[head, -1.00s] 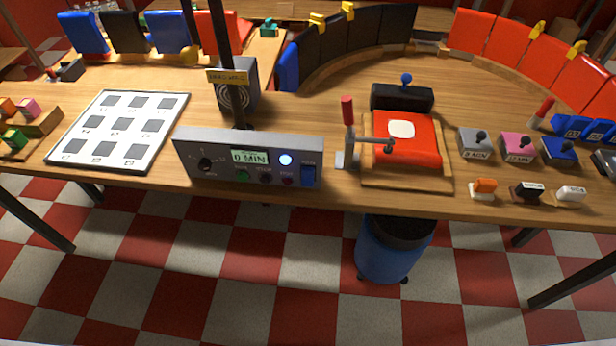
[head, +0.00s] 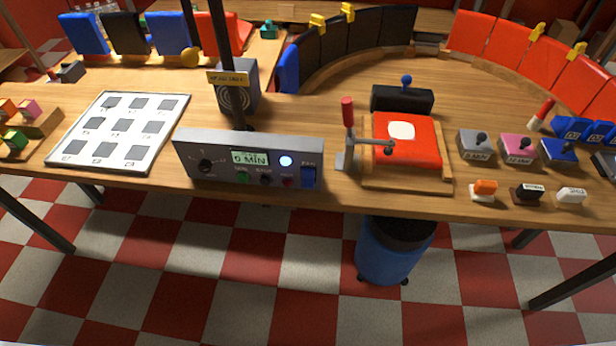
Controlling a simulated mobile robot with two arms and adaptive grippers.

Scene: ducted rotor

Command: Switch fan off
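A grey control box (head: 220,169) stands near the front edge of the wooden table. Its front has a dark knob (head: 206,166), a green display reading 0 MIN (head: 250,158), several small buttons and a lit round white-blue light (head: 286,161). At its right end is a blue rocker switch (head: 308,176) with a label above it that looks like FAN. I cannot tell which way the rocker is tipped. Behind the box, a dark grey speaker-like unit with concentric rings (head: 233,97) stands by a black post. Neither of my grippers is in view.
Right of the box are a red-handled lever (head: 347,112) and a red press-like block (head: 408,152). Small grey, pink and blue blocks stand further right. A white card with grey squares (head: 74,127) lies left. A blue bin (head: 392,262) stands below the table. The checkered floor in front is clear.

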